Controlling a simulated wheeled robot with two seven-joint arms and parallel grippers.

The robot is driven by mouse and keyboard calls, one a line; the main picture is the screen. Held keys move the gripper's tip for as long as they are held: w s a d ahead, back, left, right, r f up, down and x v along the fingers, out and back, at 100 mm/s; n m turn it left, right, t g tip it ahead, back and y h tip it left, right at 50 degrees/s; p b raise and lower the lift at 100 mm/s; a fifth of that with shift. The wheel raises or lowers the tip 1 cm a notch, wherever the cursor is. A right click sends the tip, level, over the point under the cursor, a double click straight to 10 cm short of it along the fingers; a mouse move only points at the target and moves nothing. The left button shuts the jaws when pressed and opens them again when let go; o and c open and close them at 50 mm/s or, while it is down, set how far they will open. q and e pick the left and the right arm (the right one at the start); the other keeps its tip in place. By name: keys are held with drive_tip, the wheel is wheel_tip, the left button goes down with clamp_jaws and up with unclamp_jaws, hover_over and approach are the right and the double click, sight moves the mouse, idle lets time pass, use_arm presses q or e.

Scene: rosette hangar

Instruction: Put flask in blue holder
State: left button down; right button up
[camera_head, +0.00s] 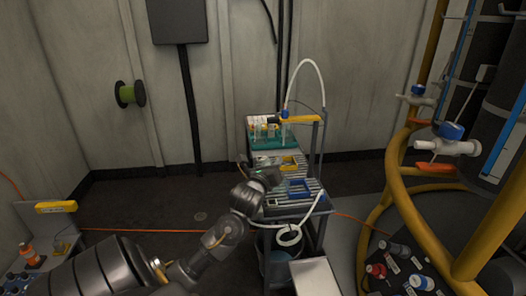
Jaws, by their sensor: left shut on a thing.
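My left gripper (268,176) is over the slatted top of a narrow cart (312,208). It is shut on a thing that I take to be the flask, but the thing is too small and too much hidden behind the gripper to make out. The blue holder (299,188) is a small open frame on the cart's slats, just right of the gripper and apart from it. A yellow holder (289,161) sits further back on the slats. My right gripper is not in view.
A teal rack (262,146) with small bottles stands at the cart's back. A white hose (303,63) arches above it from a yellow-handled tap (300,119). Thick yellow pipes (375,215) stand to the right. Open floor lies left of the cart.

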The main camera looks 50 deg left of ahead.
use_arm(q)
drive_tip(key=s+d+f+m+h, duration=0.1)
drive_tip(key=s+d+h, duration=0.1)
drive_tip(key=d, duration=0.7)
drive_tip(key=s+d+f+m+t+h, duration=0.1)
drive_tip(key=s+d+m+h, duration=0.1)
drive_tip(key=d, duration=0.8)
drive_tip(key=s+d+f+m+h, duration=0.2)
drive_tip(key=s+d+h, duration=0.1)
drive_tip(key=d, duration=0.6)
drive_tip(key=shift+s+d+t, duration=0.25)
drive_tip(key=shift+s+t, duration=0.05)
drive_tip(key=shift+s, duration=0.55)
